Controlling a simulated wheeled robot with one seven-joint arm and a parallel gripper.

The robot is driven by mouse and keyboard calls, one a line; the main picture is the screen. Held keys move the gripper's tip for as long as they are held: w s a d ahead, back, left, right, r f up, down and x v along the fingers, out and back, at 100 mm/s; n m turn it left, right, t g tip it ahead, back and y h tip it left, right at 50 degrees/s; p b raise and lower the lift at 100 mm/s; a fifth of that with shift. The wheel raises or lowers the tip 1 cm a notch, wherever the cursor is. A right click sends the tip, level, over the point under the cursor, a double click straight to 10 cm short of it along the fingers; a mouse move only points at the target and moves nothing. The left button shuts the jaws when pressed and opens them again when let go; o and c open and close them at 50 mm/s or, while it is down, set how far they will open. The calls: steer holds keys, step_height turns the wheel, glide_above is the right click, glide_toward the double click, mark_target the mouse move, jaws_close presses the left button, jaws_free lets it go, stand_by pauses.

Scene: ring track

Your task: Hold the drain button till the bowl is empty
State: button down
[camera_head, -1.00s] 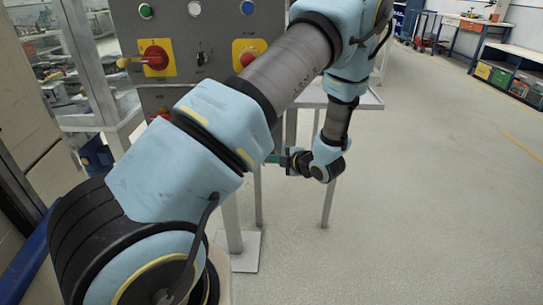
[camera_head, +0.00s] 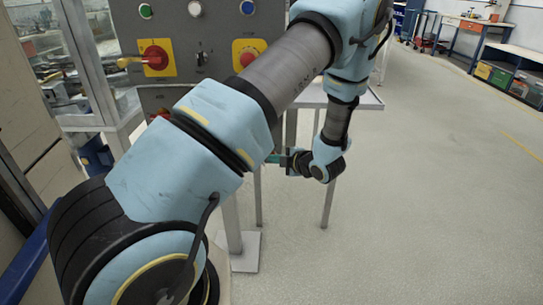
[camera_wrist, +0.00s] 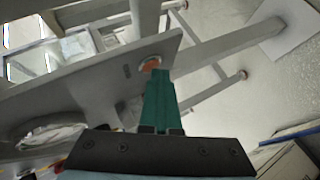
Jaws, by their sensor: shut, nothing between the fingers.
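In the wrist view an orange-red button (camera_wrist: 151,65) in a pale ring sits on a grey plate (camera_wrist: 90,87). My gripper (camera_wrist: 163,75) has its teal fingers together, with the tips at the button's lower right edge. I cannot tell whether they touch or press it. In the head view my gripper (camera_head: 273,159) shows only in part, at the edge of my arm, and the button is hidden there. A pale, rounded thing (camera_wrist: 52,135) at the lower left of the wrist view may be the bowl; its contents cannot be made out.
A grey control box (camera_head: 203,35) with coloured buttons, a red knob (camera_head: 155,57) and a second red button (camera_head: 247,58) stands behind my arm. Metal legs (camera_head: 329,190) stand below the plate. The floor (camera_head: 430,190) to the right is clear. Workbenches line the far right.

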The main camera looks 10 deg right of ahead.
steer(key=shift+s+a, duration=0.15)
steer(key=shift+s, duration=0.7)
steer(key=shift+s+a, duration=0.25)
steer(key=shift+s, duration=1)
steer(key=shift+s+a, duration=0.2)
steer(key=shift+s, duration=1)
